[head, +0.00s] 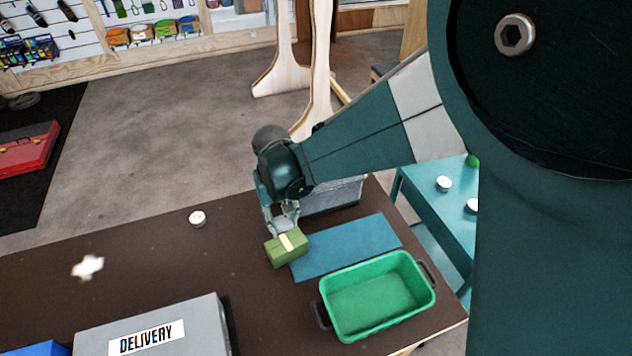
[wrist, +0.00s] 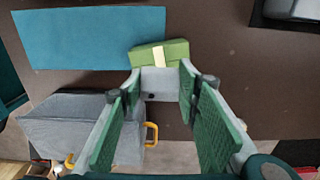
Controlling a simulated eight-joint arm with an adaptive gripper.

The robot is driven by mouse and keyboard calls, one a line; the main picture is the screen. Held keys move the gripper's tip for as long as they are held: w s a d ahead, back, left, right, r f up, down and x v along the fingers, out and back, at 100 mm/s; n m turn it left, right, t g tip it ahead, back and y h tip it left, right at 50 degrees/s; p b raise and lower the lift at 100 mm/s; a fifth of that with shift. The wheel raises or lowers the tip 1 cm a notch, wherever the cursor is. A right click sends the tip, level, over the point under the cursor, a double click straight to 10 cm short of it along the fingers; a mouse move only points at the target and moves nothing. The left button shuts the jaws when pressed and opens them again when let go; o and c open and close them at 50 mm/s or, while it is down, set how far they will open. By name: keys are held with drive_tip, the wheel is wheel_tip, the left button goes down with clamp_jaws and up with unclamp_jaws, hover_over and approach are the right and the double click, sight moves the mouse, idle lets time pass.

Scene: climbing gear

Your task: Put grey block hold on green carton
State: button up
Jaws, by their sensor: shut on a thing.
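The green carton (head: 287,250) with a cream strip lies on the brown table by the left end of the blue mat. It also shows in the wrist view (wrist: 176,51), just beyond my fingertips. My gripper (head: 283,217) is above and just behind the carton, pointing down. In the wrist view, my gripper (wrist: 160,78) is shut on a light grey block hold (wrist: 160,84) with a small dark hole, which spans between the fingertips. The hold overlaps the carton's near edge in that view; I cannot tell if they touch. In the head view the hold is hard to make out.
The blue mat (head: 345,248) lies right of the carton. A green crate (head: 341,334) stands front right, a grey DELIVERY box (head: 150,325) front left. A grey case (wrist: 70,125) with yellow handles is close to my gripper. A white roll (head: 198,218) stands left; much table there is clear.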

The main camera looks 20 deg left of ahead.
hover_over(286, 244)
drive_tip(key=shift+w+f, duration=0.1)
drive_tip(key=shift+f, duration=2.4)
drive_tip(key=shift+f, duration=0.15)
drive_tip(key=shift+f, duration=1.95)
drive_tip(key=shift+f+b, duration=0.1)
drive_tip(key=shift+b, duration=0.2)
drive_tip(key=o, duration=0.9)
drive_tip(key=shift+r+p, duration=0.35)
drive_tip(key=shift+r, duration=5.8)
